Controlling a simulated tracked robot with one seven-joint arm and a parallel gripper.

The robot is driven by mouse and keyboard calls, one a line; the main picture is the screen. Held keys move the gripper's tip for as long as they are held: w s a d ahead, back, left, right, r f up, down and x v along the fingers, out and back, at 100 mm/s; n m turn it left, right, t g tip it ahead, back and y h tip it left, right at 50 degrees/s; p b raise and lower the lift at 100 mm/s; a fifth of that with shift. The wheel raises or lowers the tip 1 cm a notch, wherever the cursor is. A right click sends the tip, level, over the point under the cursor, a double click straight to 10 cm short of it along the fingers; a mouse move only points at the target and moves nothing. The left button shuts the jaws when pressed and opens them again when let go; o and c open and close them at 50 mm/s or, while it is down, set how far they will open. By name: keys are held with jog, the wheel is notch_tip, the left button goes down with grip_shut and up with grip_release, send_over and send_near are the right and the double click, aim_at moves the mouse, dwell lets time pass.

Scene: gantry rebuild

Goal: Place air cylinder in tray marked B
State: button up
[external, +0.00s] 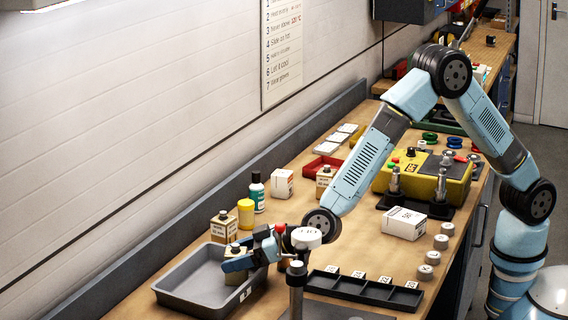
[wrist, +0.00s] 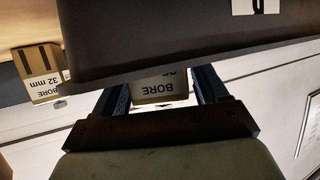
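The grey tray (external: 180,297) lies at the front left of the bench, with a white label on its near wall; its letter is too small to read here. My gripper (external: 238,264) reaches in over the tray's right part. Its blue fingers stand on both sides of a tan-and-white block marked BORE (external: 236,283), with a dark knob on top, and look shut on it. In the wrist view the block (wrist: 160,88) shows between the fingers, its lower part hidden by the dark tray wall (wrist: 190,45). I cannot tell whether it touches the tray floor.
A similar block marked BORE 32 mm (external: 223,229) stands behind the tray, and another (external: 324,180) farther back. A yellow jar (external: 246,214) and a green bottle (external: 257,192) stand near.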

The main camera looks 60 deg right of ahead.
jog(key=shift+o, duration=0.8)
jog(key=shift+r, duration=0.15)
jog(key=v, duration=1.2)
